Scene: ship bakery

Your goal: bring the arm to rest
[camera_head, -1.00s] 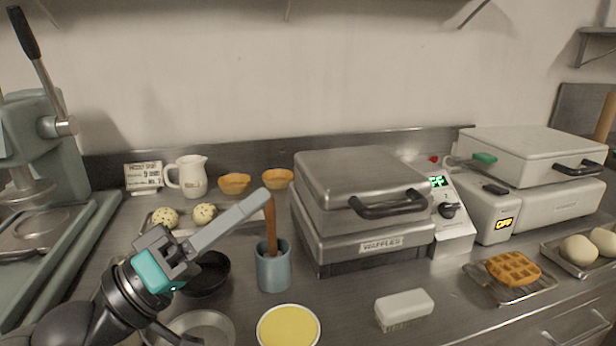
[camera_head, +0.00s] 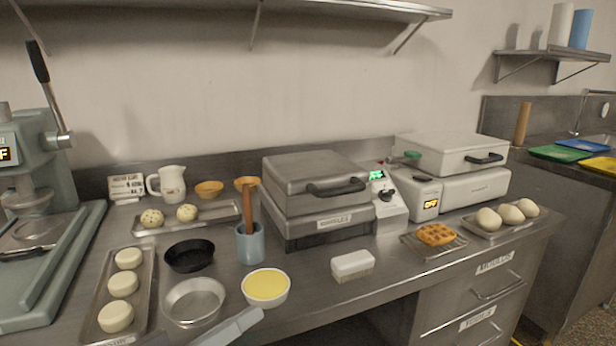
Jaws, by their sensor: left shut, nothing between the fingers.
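My left gripper (camera_head: 254,316) shows only as grey finger ends at the bottom edge of the head view. It is shut and empty, low in front of the counter. Its fingertips lie just below the bowl of yellow batter (camera_head: 266,286) and right of the empty metal pan (camera_head: 194,300) in the picture. The rest of the left arm is out of frame. My right gripper is not in view.
A waffle iron (camera_head: 318,195) stands shut at the back. A waffle (camera_head: 436,234) lies on a rack.

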